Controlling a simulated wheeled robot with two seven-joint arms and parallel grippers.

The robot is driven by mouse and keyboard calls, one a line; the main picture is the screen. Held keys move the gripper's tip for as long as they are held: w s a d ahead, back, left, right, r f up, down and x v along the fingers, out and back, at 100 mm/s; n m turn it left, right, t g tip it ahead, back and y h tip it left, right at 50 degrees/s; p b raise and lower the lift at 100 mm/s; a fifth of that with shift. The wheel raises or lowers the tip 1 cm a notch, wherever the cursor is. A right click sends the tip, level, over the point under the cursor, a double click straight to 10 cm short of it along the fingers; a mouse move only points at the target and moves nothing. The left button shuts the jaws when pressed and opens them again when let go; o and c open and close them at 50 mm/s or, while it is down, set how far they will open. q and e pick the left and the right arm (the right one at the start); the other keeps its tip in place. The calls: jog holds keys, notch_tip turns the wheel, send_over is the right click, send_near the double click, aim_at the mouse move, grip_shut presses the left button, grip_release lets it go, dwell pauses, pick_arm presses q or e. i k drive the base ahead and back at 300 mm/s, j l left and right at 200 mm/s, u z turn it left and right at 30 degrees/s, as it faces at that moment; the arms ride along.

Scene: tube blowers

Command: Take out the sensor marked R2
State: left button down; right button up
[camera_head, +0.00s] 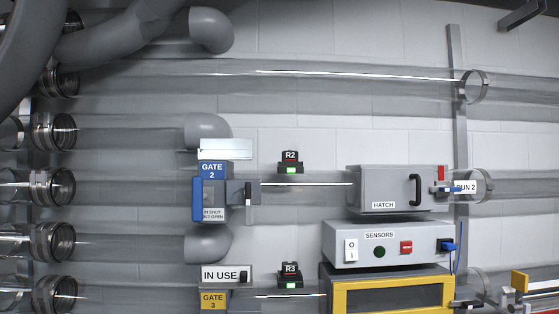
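The sensor marked R2 (290,163) is a small black block with a white label and a lit green window. It sits upright on the clear tube run between the blue GATE 2 unit (211,172) at its left and the grey HATCH box (385,190) at its right. Nothing touches it from above. Neither of my grippers shows in the head view.
A similar sensor, R3 (290,277), sits below. The grey SENSORS box (375,258) has a rocker switch, a dark green round lamp or button, a red button and a blue plug (448,246). A yellow-framed box (340,291) stands under it. Clear tubes cross the wall.

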aim_at(289, 155)
jog(key=i+j+z, duration=0.4)
jog(key=j, duration=0.25)
jog(key=i+j+z, duration=0.2)
jog(key=j, duration=0.15)
jog(key=j+z, duration=0.2)
jog(key=j, duration=0.15)
jog(key=i+j+z, duration=0.2)
jog(key=j, duration=0.2)
jog(key=k+l, duration=0.05)
jog(key=k, duration=0.05)
